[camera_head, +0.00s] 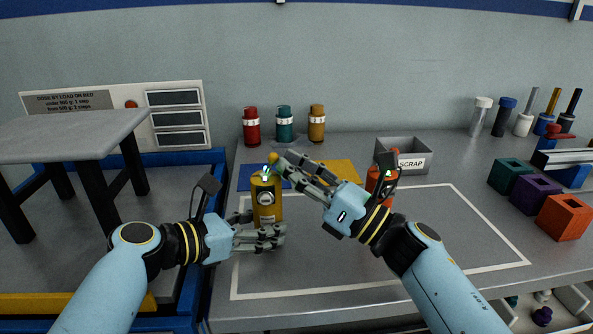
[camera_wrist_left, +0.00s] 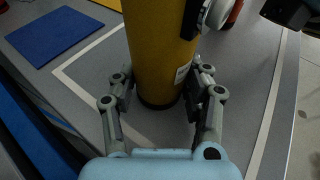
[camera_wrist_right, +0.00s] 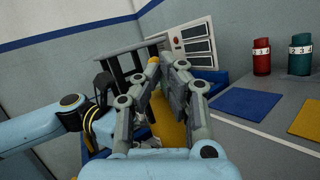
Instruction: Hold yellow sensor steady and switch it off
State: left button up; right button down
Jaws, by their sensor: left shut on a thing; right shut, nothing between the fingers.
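The yellow sensor (camera_head: 266,200), an upright cylinder with a round dial, stands on the grey table in the head view. A green light and a yellow-tipped switch (camera_head: 273,158) show at its top. My left gripper (camera_head: 262,228) is shut around its lower part; the left wrist view shows fingers on both sides of the yellow body (camera_wrist_left: 160,50). My right gripper (camera_head: 282,161) is shut and empty, its fingertips beside the switch at the top. In the right wrist view the yellow tip (camera_wrist_right: 153,60) shows beside the fingers; I cannot tell whether they touch.
A red sensor (camera_head: 373,180) stands partly behind my right wrist. A scrap bin (camera_head: 412,157) is behind it. Red, teal and yellow canisters (camera_head: 285,124) line the back. Blue and yellow mats (camera_head: 340,172) lie behind the sensor. Coloured blocks (camera_head: 535,195) are at right.

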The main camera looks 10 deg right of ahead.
jog(key=shift+a+r+n+g+h, duration=0.2)
jog(key=shift+r+n+g+h, duration=0.1)
jog(key=shift+n+g+h, duration=0.3)
dwell(0.3)
jog(key=shift+a+r+n+g, duration=0.2)
jog(key=shift+r+n+g, duration=0.1)
jog(key=shift+n+g, duration=0.1)
jog(key=shift+a+r, duration=0.4)
jog(key=shift+a, duration=0.05)
jog(key=s+d+r, duration=0.4)
jog(key=s+d, duration=0.4)
jog(key=d, duration=0.2)
jog(key=shift+d+r, duration=0.2)
jog(key=shift+r, duration=0.15)
pick_arm(q)
jog(key=o, duration=0.9)
jog(key=shift+o, duration=0.2)
